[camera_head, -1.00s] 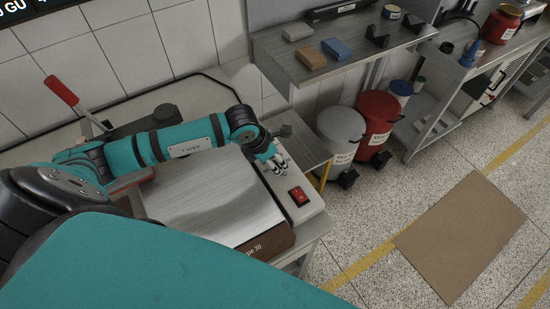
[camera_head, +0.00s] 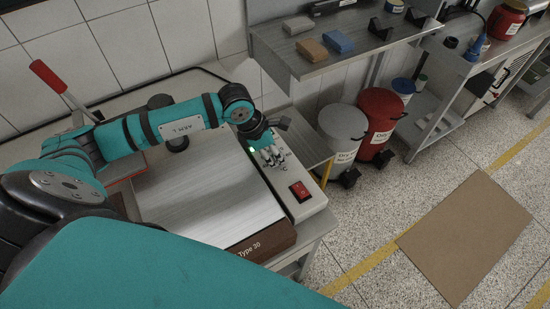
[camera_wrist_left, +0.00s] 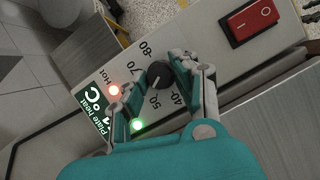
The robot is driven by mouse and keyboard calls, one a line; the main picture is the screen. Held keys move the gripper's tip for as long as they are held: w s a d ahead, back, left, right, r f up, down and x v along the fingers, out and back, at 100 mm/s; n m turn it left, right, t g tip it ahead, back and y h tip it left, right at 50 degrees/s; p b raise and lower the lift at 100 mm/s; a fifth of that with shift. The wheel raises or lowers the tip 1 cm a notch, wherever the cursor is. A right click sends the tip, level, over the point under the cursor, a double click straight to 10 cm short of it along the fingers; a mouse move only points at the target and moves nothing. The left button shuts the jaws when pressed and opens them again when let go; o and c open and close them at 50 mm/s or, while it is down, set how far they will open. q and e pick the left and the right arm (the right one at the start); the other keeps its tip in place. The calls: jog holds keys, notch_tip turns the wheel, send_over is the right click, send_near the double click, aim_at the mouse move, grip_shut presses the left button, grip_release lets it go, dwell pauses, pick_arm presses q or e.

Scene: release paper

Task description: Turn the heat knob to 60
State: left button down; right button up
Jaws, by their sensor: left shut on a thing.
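The dark heat knob (camera_wrist_left: 158,74) sits on the light control panel in the left wrist view. The labels 40, 50, 70 and 80 show around it; 60 is hidden by a finger. The knob's exact pointer direction is hard to tell. My left gripper (camera_wrist_left: 157,79) has its fingers on either side of the knob, shut on it. In the head view the left gripper (camera_head: 270,155) is over the panel's far part and hides the knob. A red light (camera_wrist_left: 113,90) by "Hot" and a green light (camera_wrist_left: 137,125) are lit. My right gripper is not in view.
A red rocker switch (camera_head: 300,190) is on the panel nearer the front. A metal plate (camera_head: 205,190) lies beside the panel. A red-handled lever (camera_head: 48,76) stands at the left. A shelf (camera_head: 345,58) with blocks is behind; grey (camera_head: 341,128) and red (camera_head: 379,115) bins stand right.

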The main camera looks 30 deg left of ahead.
pick_arm(q)
jog(key=m+b, duration=0.2)
jog(key=m+g+h+b, duration=0.1)
jog(key=b, duration=0.1)
jog(key=shift+w+a+f+m+b, duration=0.1)
jog(key=shift+w+f+m+b, duration=0.1)
jog(key=shift+m+b, duration=0.2)
jog(key=shift+r+m+g+b, duration=0.2)
jog(key=shift+m+g+b, duration=0.2)
jog(key=shift+m+b, duration=0.5)
jog(key=c, duration=1)
grip_release()
jog(key=shift+r, duration=0.1)
jog(key=v, duration=1.2)
jog(key=shift+a, duration=0.1)
